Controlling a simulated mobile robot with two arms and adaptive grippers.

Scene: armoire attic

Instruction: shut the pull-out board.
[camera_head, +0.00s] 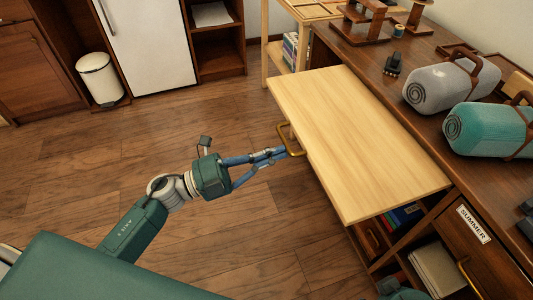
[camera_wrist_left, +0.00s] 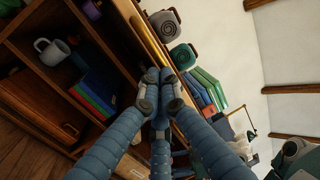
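The pull-out board (camera_head: 360,140) is a pale wooden slab, pulled well out from the dark desk over the floor. A brass loop handle (camera_head: 291,140) is on its front edge. My left gripper (camera_head: 284,153) is at this handle, with its blue fingers drawn together and their tips at the loop's lower end. I cannot tell whether they touch it. In the left wrist view the fingertips (camera_wrist_left: 160,88) lie close together, below the board's narrow edge (camera_wrist_left: 150,38), and nothing shows clearly between them. My right gripper's fingers do not show.
The dark desk (camera_head: 330,35) holds a grey roll (camera_head: 437,88) and a teal roll (camera_head: 487,130). Below the board are open shelves with books (camera_head: 402,216) and a drawer labelled SUMMER (camera_head: 473,224). A white bin (camera_head: 99,78) stands far left. The floor left of the board is clear.

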